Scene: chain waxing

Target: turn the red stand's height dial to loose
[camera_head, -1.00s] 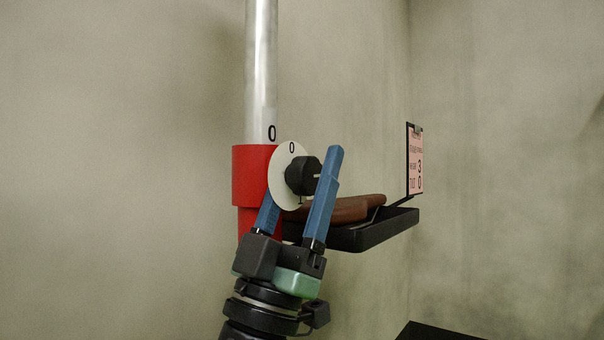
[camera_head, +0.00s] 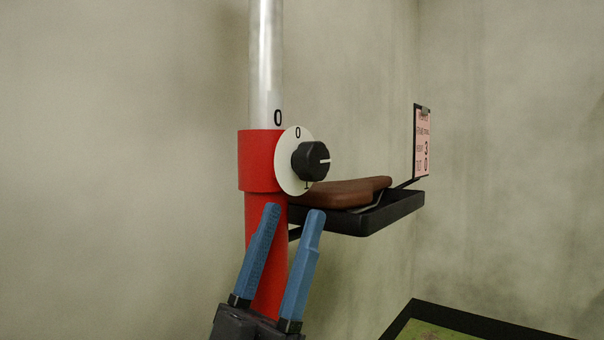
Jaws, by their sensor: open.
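The red stand (camera_head: 260,160) is an upright red collar and post around a silver tube (camera_head: 266,60). A white dial plate (camera_head: 287,150) marked 0 is on the right of its collar. A black 0 is on the tube just above the collar. My gripper (camera_head: 291,212) is open and empty, below and a little left of the knob. Its blue fingers point up in front of the red post and do not touch the knob.
A black tray (camera_head: 395,210) holding a brown saddle-like object (camera_head: 345,193) is right of the stand. A clipboard (camera_head: 422,142) with a pink sheet stands behind the tray. A dark-edged green surface (camera_head: 440,328) is at lower right. The space left of the stand is clear.

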